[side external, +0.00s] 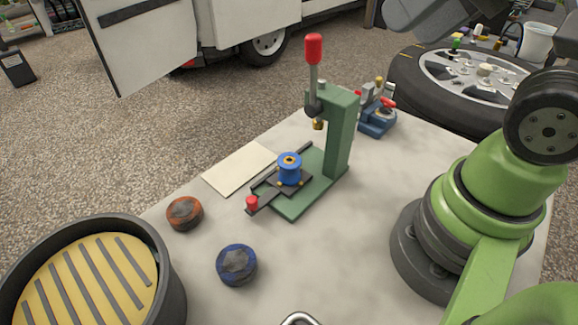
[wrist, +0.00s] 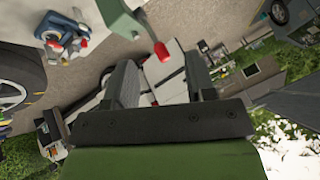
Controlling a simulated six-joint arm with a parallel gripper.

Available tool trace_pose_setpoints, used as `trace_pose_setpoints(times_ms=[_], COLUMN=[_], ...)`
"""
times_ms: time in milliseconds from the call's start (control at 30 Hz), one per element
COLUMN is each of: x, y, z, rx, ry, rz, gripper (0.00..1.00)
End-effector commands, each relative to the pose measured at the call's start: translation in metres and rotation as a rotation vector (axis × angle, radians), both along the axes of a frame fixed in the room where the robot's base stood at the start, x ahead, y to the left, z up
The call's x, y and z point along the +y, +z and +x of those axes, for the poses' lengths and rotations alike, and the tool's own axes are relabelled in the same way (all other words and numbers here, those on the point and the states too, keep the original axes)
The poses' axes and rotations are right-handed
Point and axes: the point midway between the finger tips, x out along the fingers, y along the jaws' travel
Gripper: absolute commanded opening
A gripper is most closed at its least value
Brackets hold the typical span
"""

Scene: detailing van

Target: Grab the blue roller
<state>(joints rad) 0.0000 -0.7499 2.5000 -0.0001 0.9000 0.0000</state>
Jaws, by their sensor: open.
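The blue roller (side external: 289,168) is a small flanged spool with a yellow-ringed centre. It stands upright on the dark sliding plate (side external: 266,190) of a green lever press (side external: 343,130), in front of the press column. The wrist view does not show the roller. My gripper (wrist: 161,78) shows in the wrist view with its two dark fingers apart and nothing between them. It is away from the roller and faces the van scene, with the press's red lever knob (wrist: 161,50) beyond the fingers. I cannot make out the gripper clearly in the side view.
The press lever with its red knob (side external: 313,48) rises above the roller. A blue vise-like tool (side external: 378,118) stands behind the press. A cream sheet (side external: 238,168), an orange-brown puck (side external: 185,213), a dark blue puck (side external: 237,264) and a round bin (side external: 165,270) lie left and front.

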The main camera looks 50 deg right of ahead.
Motion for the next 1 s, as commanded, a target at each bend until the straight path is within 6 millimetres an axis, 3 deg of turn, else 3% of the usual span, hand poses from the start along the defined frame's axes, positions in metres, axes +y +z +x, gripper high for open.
trace_pose_setpoints(times_ms=[200,333,633,767,867,1000], x=[0.000,0.000,0.000,0.000,0.000,0.002], y=[0.000,0.000,0.004,0.026,0.056,0.054], z=[0.000,0.000,0.000,0.001,0.001,0.015], rx=[0.000,0.000,-0.002,-0.008,-0.011,0.005], ry=[0.000,0.000,0.001,0.000,-0.001,0.381], rz=[0.000,0.000,0.000,0.001,0.000,-0.286], gripper=[0.51,0.76,0.76,0.76,0.76,0.76])
